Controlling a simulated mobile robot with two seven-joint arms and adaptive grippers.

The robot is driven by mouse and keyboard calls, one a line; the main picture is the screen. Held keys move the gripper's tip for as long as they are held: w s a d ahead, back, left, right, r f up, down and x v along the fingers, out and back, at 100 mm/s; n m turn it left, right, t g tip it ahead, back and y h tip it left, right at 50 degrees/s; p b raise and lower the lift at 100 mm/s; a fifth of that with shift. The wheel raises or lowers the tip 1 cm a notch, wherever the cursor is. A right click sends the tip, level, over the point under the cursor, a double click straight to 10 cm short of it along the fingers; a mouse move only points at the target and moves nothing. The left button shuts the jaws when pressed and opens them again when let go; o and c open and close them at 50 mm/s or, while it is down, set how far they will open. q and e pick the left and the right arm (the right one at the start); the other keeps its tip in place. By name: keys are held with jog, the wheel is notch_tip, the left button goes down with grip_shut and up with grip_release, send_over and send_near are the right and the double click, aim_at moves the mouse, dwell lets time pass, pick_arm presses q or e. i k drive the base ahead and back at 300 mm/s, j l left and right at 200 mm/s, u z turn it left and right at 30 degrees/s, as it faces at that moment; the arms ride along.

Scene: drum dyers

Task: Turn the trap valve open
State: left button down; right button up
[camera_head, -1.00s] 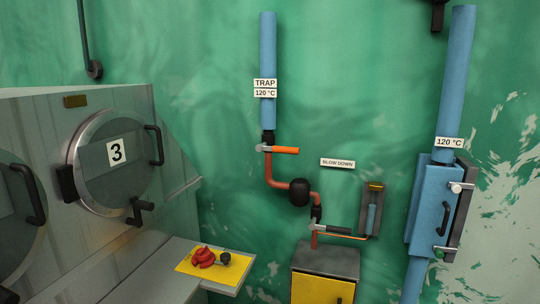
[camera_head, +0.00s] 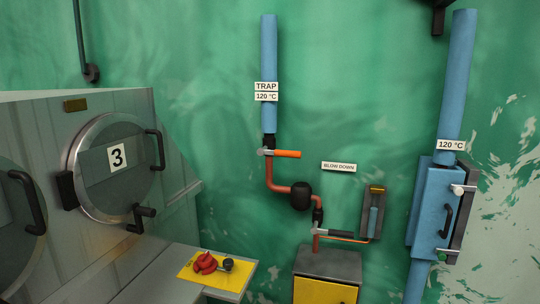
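The trap valve (camera_head: 268,152) sits on the pipe below the blue pipe (camera_head: 269,60) labelled TRAP 120 °C. Its orange lever (camera_head: 287,154) points to the right, across the line of the vertical pipe. Below it a copper pipe (camera_head: 277,189) bends right into a dark round trap body (camera_head: 301,195). Neither of my grippers is in view, and nothing touches the lever.
A lower valve lever (camera_head: 333,232) is near the BLOW DOWN sign (camera_head: 339,166). A grey and yellow cabinet (camera_head: 328,264) stands below. A blue box (camera_head: 433,212) hangs right.

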aim_at(282, 153)
jog(key=i+l, duration=0.15)
jog(key=i, duration=0.3)
jog(key=i+l+u, duration=0.15)
jog(key=i, duration=0.25)
jog(key=i+l, duration=0.15)
jog(key=i, duration=0.3)
jog(key=u, duration=0.05)
